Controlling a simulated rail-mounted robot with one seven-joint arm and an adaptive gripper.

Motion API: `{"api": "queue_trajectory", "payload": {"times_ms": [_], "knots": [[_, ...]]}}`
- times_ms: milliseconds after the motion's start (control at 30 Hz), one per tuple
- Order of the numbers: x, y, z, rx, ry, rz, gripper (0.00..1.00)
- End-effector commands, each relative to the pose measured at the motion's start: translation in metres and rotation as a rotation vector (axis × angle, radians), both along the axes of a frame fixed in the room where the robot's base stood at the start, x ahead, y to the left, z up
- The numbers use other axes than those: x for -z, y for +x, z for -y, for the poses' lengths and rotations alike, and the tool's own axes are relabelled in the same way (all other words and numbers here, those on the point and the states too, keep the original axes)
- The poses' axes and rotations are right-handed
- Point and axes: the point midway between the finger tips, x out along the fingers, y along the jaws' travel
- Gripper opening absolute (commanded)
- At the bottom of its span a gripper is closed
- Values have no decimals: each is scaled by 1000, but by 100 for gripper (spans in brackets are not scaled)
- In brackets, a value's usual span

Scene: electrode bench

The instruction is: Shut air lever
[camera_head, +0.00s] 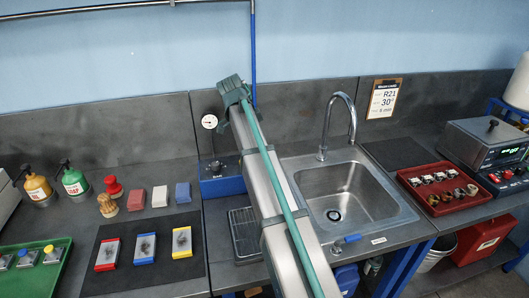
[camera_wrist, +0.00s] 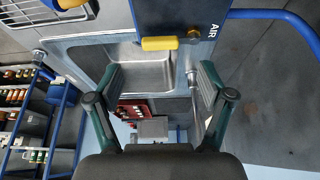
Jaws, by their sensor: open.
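The air lever (camera_wrist: 160,43) is a short yellow handle in the wrist view. It lies crosswise in the picture, with a brass fitting (camera_wrist: 194,33) at its right end beside the white "AIR" lettering (camera_wrist: 213,30). My gripper (camera_wrist: 160,82) is open and empty. Its two fingers stand wide apart, below the lever in the picture, and the lever lies between their lines, apparently apart from both. I cannot tell the exact depth gap. In the head view my arm crosses the middle and I cannot see the lever or fingers. A blue box (camera_head: 222,187) stands left of my arm.
A steel sink (camera_head: 345,195) with a tall tap (camera_head: 340,110) is right of my arm. A blue lever (camera_head: 347,240) sits at its front edge. A round gauge (camera_head: 209,121) is on the backsplash. A blue pipe (camera_wrist: 285,18) curves beside the lettering in the wrist view.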

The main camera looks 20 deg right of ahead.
Motion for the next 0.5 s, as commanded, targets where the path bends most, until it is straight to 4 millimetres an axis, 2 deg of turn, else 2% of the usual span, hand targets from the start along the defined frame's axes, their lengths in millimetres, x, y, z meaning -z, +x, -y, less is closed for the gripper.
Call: {"api": "queue_trajectory", "payload": {"times_ms": [33, 200, 333, 500], "knots": [[-10, 3, -4, -1, 0, 3, 80], [-35, 3, -14, 1, 0, 1, 80], [-46, 3, -19, 0, 0, 0, 80], [-52, 2, -21, 1, 0, 0, 80]]}}
